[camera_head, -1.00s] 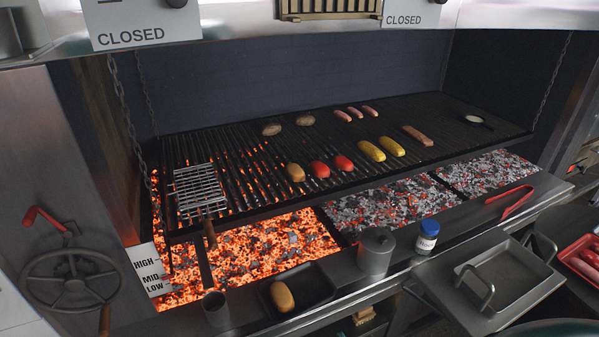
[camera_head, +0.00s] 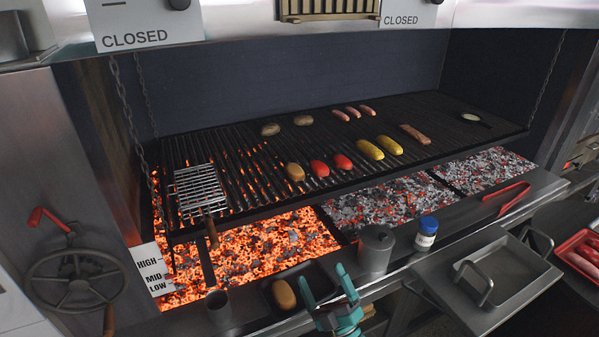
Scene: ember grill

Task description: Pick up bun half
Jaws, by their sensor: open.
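A golden-brown oval bun half (camera_head: 283,294) lies in a small dark tray (camera_head: 266,292) on the front ledge, below the glowing coals. My gripper (camera_head: 324,285) is teal and shows at the bottom, just right of the bun half. Its two fingers are spread apart and empty, and it does not appear to touch the bun half. The gripper covers part of the tray's right side.
A metal canister (camera_head: 375,250) stands right of my gripper, with a blue-lidded jar (camera_head: 426,234) beyond it. A small dark cup (camera_head: 217,305) stands left of the tray. The grill (camera_head: 240,160) above holds sausages, corn, red items and a wire basket (camera_head: 198,190).

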